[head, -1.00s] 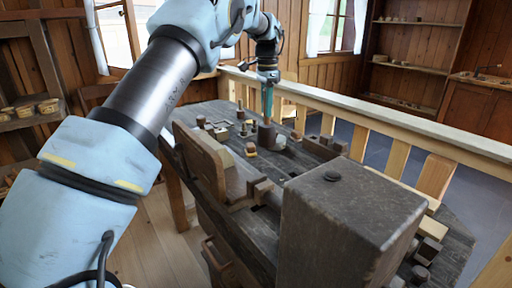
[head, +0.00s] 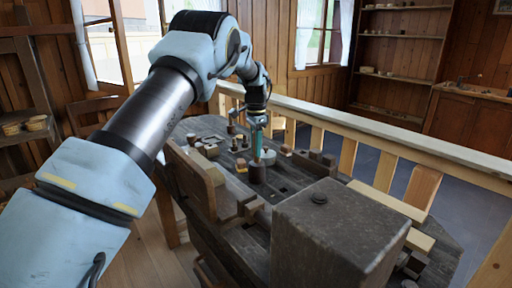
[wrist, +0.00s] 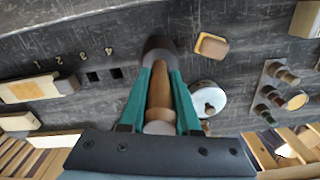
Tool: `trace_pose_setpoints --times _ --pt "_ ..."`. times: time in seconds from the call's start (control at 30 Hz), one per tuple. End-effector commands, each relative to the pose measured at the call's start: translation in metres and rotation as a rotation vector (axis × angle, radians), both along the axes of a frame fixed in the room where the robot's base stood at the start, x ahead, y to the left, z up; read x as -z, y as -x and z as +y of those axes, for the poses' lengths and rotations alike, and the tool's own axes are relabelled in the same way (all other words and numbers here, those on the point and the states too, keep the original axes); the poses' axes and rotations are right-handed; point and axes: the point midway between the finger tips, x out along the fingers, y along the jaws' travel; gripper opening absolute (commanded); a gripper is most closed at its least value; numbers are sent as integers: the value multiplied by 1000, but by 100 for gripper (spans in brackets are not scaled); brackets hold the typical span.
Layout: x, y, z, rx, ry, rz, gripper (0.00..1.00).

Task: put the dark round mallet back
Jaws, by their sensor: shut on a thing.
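My gripper (wrist: 158,80) is shut on the wooden handle (wrist: 158,95) of the dark round mallet. The mallet's dark round head (wrist: 158,46) points away from the gripper, towards the bench. In the head view my gripper (head: 257,136) is above the bench and the dark head (head: 257,173) hangs below it, roughly upright. I cannot tell whether the head touches the bench top. Any holes under the mallet are hidden.
A pale round lidded thing (wrist: 208,99) and a small wooden block (wrist: 211,45) are close right of the mallet. A rack with several pegs (wrist: 280,92) stands farther right. A light wooden block (wrist: 30,89) lies left. A large dark block (head: 340,230) fills the bench's near side.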

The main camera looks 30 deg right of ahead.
Motion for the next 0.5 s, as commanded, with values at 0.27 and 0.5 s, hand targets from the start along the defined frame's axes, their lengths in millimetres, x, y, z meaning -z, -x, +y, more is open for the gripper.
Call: trace_pose_setpoints --times 0.27,0.5 --pt "1 0 0 0 0 0 59" --pt "0 0 0 0 0 0 61"
